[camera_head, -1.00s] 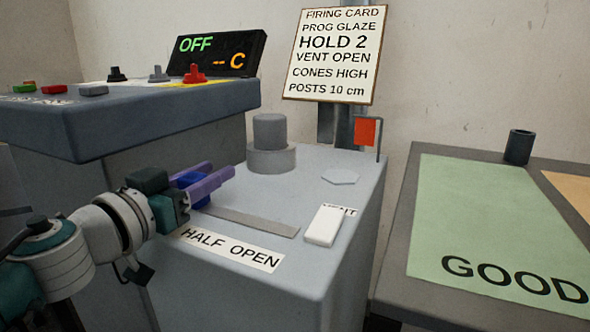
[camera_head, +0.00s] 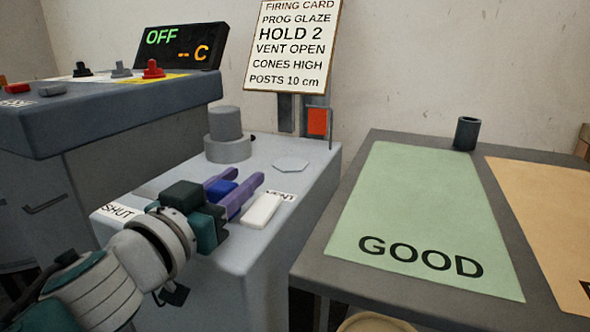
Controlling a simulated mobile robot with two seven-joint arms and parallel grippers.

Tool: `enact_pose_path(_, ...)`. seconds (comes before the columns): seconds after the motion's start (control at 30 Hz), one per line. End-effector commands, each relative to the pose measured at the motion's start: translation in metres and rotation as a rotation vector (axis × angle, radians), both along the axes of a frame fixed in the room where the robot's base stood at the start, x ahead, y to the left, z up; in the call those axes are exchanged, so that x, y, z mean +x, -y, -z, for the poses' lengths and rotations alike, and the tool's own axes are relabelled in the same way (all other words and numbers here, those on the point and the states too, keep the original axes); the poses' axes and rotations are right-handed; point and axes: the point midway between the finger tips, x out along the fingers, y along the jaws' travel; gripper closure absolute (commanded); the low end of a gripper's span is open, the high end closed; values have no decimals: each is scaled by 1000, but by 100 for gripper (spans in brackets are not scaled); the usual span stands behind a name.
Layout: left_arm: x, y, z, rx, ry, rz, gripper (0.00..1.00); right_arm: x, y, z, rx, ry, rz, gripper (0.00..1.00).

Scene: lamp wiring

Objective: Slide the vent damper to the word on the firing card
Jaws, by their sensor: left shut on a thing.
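My left gripper (camera_head: 240,183), with purple fingers, is shut on a blue piece (camera_head: 222,191), which I take to be the vent damper's knob. The word SHUT (camera_head: 118,212) shows at the left end of the damper's label; my arm hides HALF, OPEN and most of the slot. The firing card (camera_head: 292,46) on the back post reads VENT OPEN among its lines. My right gripper is not in view.
The control box (camera_head: 110,122) is at the left. A table with a green GOOD mat (camera_head: 430,220) and a dark cup (camera_head: 466,133) is at the right.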

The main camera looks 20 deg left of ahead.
Motion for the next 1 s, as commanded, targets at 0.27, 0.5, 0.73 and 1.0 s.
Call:
enact_pose_path(0.27, 0, 3, -1, 2, 3, 9, 56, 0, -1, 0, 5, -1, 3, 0)
enact_pose_path(0.5, 0, 3, -1, 2, 3, 7, 30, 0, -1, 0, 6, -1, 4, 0)
enact_pose_path(0.73, 0, 2, -1, 1, 2, 5, 30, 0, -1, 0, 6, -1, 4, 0)
enact_pose_path(1.0, -31, 0, -1, 0, -1, 5, 30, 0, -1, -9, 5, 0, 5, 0)
